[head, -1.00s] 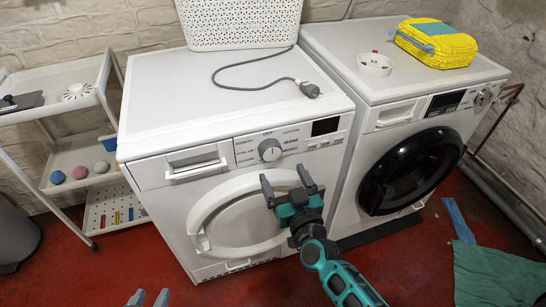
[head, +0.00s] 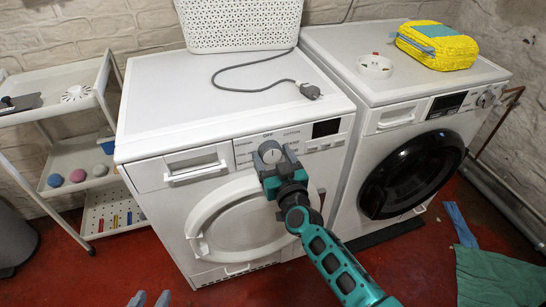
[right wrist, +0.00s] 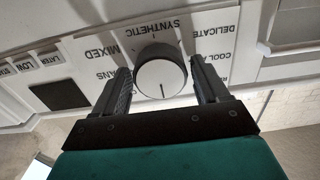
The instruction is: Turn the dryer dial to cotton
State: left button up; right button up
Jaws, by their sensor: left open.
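The dryer (head: 228,115) is the left white machine, with a round dial (head: 270,150) on its front panel. In the right wrist view the dial (right wrist: 161,72) has a pale face with a dark line pointing down in the picture. Upside-down labels such as SYNTHETIC, MIXED and DELICATE surround it; I cannot read cotton. My right gripper (head: 272,160) is at the dial. Its fingers, also in the right wrist view (right wrist: 162,95), are open on either side of the dial, with slim gaps. My left gripper (head: 150,298) is open and empty at the bottom edge, away from the dryer.
A white basket (head: 243,24) and a grey cable with plug (head: 310,90) lie on the dryer. A washer (head: 385,80) stands close on the right, bearing a yellow bundle (head: 438,45). A white shelf cart (head: 92,150) stands at left. A green cloth (head: 485,275) lies on the floor.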

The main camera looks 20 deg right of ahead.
jog(key=c, duration=0.8)
jog(key=shift+m, duration=0.3)
jog(key=m, duration=0.8)
dwell(0.4)
jog(key=o, duration=1.1)
